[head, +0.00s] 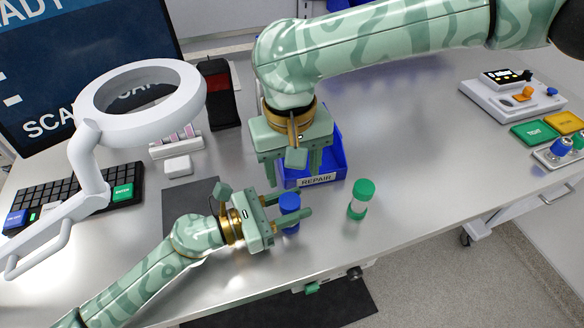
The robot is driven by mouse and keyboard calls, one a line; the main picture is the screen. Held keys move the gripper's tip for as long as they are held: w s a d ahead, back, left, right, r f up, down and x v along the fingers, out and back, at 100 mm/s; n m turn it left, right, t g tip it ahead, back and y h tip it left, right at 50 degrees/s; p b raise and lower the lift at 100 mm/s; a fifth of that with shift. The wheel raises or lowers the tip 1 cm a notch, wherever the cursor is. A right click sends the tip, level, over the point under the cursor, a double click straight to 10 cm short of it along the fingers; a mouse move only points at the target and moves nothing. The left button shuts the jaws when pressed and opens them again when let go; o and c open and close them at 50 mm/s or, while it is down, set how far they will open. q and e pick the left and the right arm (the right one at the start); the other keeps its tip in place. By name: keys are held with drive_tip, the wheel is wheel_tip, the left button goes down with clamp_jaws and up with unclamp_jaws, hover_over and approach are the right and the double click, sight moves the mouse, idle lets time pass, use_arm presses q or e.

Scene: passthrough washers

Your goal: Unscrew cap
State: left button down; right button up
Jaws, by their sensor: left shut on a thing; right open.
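My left gripper (292,208) is shut on a blue-capped container (289,203) near the front of the table. The fingers hide part of its body, and a blue bit shows below them. My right gripper (294,168) is open, pointing down in front of and over the blue REPAIR bin (335,150), above and behind the held container. A vial with a green cap (364,188) and a clear body stands to the right of the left gripper, apart from both grippers.
A white ring lamp (190,95), a keyboard (50,192) and a monitor (80,50) are at the left. A dark mat (180,205) lies beside my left arm. A white control box (500,108) and colored pads are at the right. The table's right middle is clear.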

sight(290, 200)
drive_tip(key=f, duration=0.8)
drive_tip(key=shift+s+a, duration=0.1)
drive_tip(key=shift+a, duration=0.2)
drive_tip(key=c, duration=1)
drive_tip(key=n, duration=0.3)
drive_tip(key=o, duration=1.1)
drive_tip(key=shift+c, duration=0.2)
